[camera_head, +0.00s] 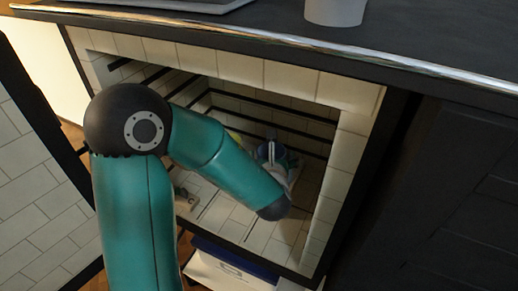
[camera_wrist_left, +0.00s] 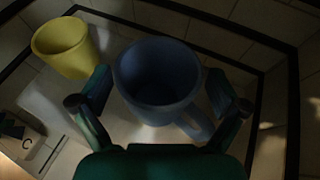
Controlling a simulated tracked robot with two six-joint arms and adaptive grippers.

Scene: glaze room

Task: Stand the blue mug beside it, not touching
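The blue mug (camera_wrist_left: 158,75) is upright between the two fingers of my left gripper (camera_wrist_left: 158,92) in the left wrist view, its handle pointing to the lower right. The fingers are spread on either side of it, with what look like narrow gaps; the light is too dim to be sure of contact. A yellow mug (camera_wrist_left: 62,48) stands to its left, with a clear gap between them. In the head view the blue mug (camera_head: 272,152) shows beyond my left forearm, inside the kiln; the yellow mug (camera_head: 235,135) is mostly hidden. My right gripper is not in view.
Above is a dark counter (camera_head: 430,35) bearing a pale vessel (camera_head: 335,10).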

